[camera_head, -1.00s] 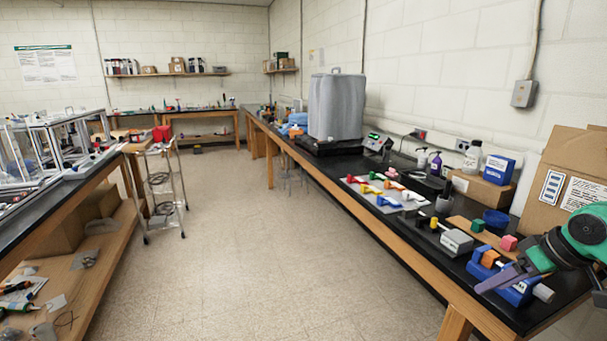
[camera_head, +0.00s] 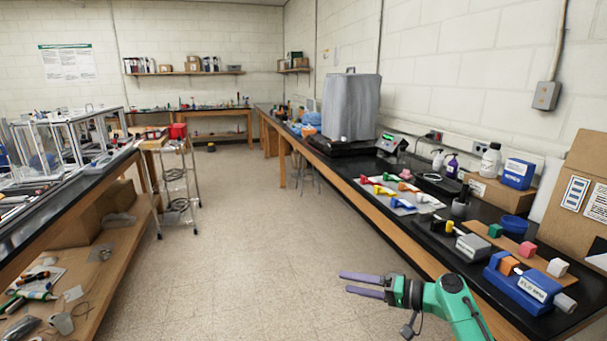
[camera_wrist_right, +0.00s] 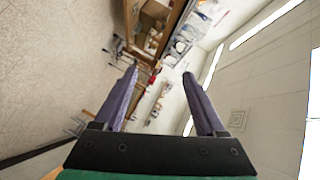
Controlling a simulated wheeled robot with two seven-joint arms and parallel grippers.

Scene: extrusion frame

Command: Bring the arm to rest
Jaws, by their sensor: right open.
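My right gripper (camera_head: 362,285) shows at the lower right of the head view, on its green arm (camera_head: 450,305). Its two purple fingers point left and are spread apart with nothing between them. It hangs over the open floor, left of the right-hand bench and apart from it. In the right wrist view the open fingers (camera_wrist_right: 160,100) frame the distant room, tilted on its side, with no object between them. My left gripper is not in view.
The right bench (camera_head: 405,240) carries a blue block fixture (camera_head: 525,290), colored blocks, a grey-covered machine (camera_head: 350,105) and a cardboard box (camera_head: 585,190). A left bench (camera_head: 60,215) holds framed structures. A wire cart (camera_head: 175,190) stands beside it. The floor (camera_head: 260,255) between is clear.

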